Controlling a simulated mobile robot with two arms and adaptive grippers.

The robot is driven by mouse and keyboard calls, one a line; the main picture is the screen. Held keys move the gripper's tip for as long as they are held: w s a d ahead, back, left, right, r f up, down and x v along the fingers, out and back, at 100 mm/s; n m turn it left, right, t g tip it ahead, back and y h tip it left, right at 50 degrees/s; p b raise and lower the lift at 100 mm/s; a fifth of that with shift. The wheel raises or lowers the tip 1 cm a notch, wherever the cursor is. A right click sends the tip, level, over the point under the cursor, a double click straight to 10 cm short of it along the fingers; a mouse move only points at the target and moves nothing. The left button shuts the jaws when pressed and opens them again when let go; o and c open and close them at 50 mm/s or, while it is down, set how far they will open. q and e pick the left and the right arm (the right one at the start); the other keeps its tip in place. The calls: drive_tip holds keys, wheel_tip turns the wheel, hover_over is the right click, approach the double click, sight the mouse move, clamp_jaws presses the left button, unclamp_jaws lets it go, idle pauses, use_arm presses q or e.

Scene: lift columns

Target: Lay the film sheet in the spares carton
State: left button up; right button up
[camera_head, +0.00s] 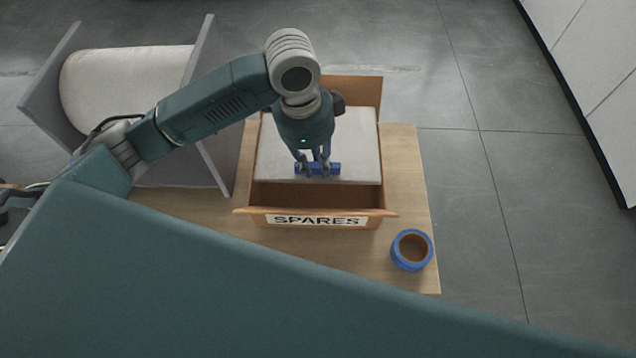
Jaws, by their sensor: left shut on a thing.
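The spares carton (262,219) is an open brown box with a "SPARES" label on its front, standing on a wooden table. A pale grey flat sheet, the film sheet (352,150), lies over the back and middle of the carton's opening. A blue bar (334,169) shows at the sheet's front part. My left gripper (317,170) points down and is shut on this blue bar. Whether the sheet rests inside or hangs just above the carton, I cannot tell. My arm hides part of the sheet. My right gripper is not in view.
A roll of blue tape (411,250) lies on the table (408,190) right of the carton's front. A large pale roll (120,85) sits between grey end plates at the left. Open grey floor lies to the right, with a white cabinet beyond.

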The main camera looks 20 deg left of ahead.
sight(310, 182)
use_arm(q)
drive_tip(key=shift+o, duration=0.2)
wheel_tip(310, 182, down, 20)
drive_tip(key=shift+w+f, duration=0.15)
drive_tip(key=shift+f, duration=0.05)
drive_tip(key=shift+f, duration=0.1)
drive_tip(key=o, duration=1)
drive_tip(key=shift+c, duration=0.2)
drive_tip(key=r, duration=0.4)
drive_tip(key=a+r, duration=0.1)
drive_tip(key=r, duration=0.7)
drive_tip(key=shift+s+a+r, duration=0.1)
drive_tip(key=shift+s+a, duration=0.1)
drive_tip(key=shift+s, duration=0.05)
